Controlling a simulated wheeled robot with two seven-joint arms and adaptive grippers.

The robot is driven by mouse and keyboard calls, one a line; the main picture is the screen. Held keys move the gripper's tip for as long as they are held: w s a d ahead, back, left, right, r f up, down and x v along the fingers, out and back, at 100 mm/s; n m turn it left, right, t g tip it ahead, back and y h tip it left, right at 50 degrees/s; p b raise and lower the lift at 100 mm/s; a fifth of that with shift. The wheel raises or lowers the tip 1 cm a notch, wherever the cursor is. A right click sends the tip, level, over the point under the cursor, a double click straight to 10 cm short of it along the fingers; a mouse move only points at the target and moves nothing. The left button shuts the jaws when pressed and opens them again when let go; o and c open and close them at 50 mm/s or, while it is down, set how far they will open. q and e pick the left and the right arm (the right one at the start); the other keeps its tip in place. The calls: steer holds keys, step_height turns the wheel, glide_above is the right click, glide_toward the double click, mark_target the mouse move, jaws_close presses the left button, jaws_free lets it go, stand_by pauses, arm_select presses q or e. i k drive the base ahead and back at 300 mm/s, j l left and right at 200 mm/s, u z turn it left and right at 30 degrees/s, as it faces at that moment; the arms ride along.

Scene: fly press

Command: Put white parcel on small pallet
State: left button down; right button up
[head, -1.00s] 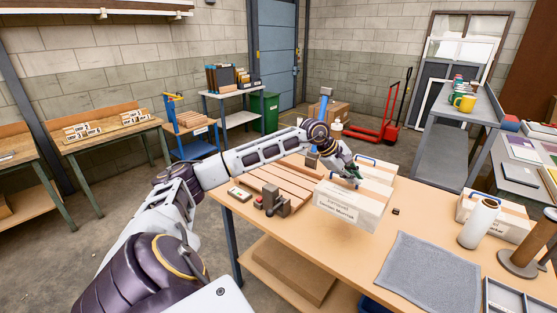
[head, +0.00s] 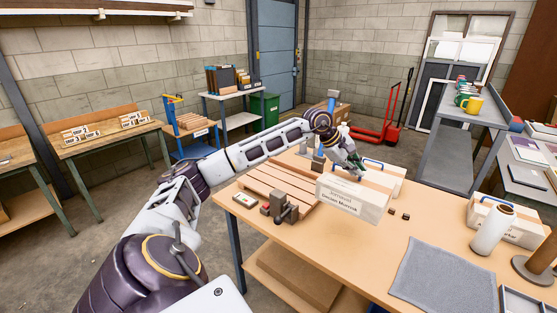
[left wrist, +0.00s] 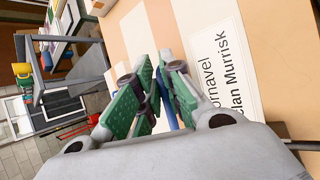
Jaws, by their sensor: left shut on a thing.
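The white parcel (head: 352,196) is a pale box with a tan strip on top and a printed label on its front. My left gripper (head: 357,172) is over its top and shut on its blue handle (left wrist: 168,108). The green finger pads close around the handle in the left wrist view, where the label (left wrist: 225,75) also shows. The parcel appears held just above the table, close to the right end of the small pallet (head: 280,186), whose wooden slats are bare. My right gripper is not in view.
A second parcel (head: 388,176) stands right behind the held one. A metal clamp-like tool (head: 284,207) sits at the pallet's near edge. Small dark pieces lie right of the parcel. A grey mat (head: 440,275), a white bottle (head: 488,229) and another parcel (head: 522,224) occupy the table's right side.

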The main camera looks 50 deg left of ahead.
mark_target(283, 187)
steer(key=k+j, duration=0.1)
steer(key=j, duration=1.55)
steer(key=k, duration=0.05)
